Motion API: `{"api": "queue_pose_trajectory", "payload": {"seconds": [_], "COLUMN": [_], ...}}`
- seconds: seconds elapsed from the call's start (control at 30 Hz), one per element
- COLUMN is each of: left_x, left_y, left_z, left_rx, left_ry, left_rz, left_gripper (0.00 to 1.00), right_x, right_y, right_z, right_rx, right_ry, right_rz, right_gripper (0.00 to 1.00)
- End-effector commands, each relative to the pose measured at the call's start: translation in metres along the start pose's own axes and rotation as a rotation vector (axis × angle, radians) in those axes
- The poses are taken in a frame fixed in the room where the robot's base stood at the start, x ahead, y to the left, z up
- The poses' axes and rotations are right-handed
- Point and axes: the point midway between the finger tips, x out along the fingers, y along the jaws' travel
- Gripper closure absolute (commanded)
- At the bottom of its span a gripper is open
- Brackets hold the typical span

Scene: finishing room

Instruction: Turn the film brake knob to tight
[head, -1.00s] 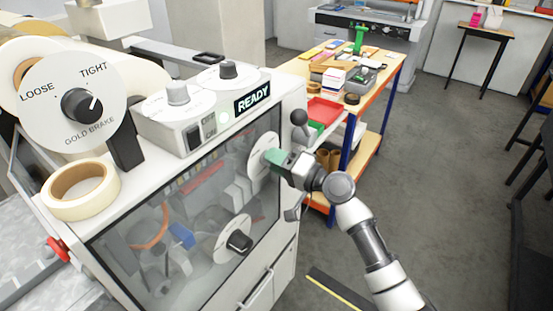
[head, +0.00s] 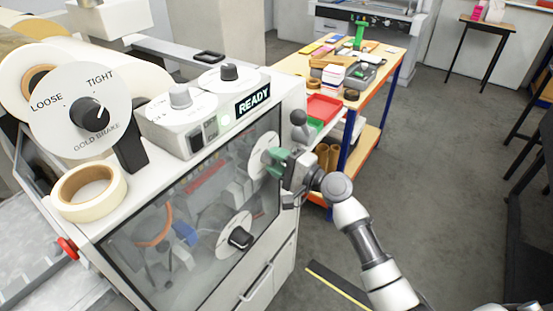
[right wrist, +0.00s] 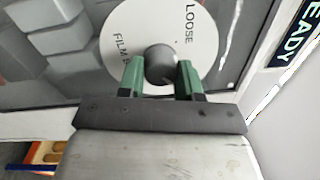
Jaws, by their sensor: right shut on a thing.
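The film brake dial (right wrist: 190,25) is a white disc on the front of the machine. In the right wrist view, the word LOOSE shows at its upper right and "FILM" at its left; TIGHT is not visible. Its dark round knob (right wrist: 160,62) sits between the green fingers of my right gripper (right wrist: 160,72), which is shut on it. In the head view, the dial (head: 259,150) is partly covered by my right gripper (head: 271,161), and the knob is hidden. The knob's pointer cannot be made out. My left gripper is not in view.
A gold brake dial (head: 82,125) stands at the left, beside a tape roll (head: 69,203). Another black knob (head: 240,237) is lower on the machine's front. A lit READY sign (head: 253,100) is above.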

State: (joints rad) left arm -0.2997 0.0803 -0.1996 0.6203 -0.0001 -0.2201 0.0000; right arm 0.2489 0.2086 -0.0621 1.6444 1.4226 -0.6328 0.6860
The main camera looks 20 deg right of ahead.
Motion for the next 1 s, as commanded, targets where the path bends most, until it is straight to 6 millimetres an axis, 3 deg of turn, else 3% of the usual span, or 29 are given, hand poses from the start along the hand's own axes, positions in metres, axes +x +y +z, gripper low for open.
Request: {"api": "queue_pose_trajectory", "payload": {"seconds": [0.37, 0.4, 0.57, 0.87, 1.0], "left_x": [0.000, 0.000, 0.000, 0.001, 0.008], "left_y": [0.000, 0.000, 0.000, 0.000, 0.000], "left_z": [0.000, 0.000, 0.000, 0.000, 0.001], "left_rx": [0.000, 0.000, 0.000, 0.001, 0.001], "left_ry": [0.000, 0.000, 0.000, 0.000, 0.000], "left_rz": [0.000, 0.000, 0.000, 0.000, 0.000], "left_gripper": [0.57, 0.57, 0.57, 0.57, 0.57], "right_x": [0.000, 0.000, 0.000, -0.002, -0.017], "right_y": [0.001, 0.001, 0.001, 0.001, 0.003], "right_z": [0.000, 0.000, 0.000, 0.000, -0.001], "right_rx": [0.010, 0.010, 0.008, 0.006, 0.004], "right_ry": [0.001, 0.001, 0.001, 0.001, 0.002], "right_rz": [0.000, 0.000, 0.000, 0.000, 0.000], "right_gripper": [0.89, 0.64, 0.40, 0.40, 0.40]}}
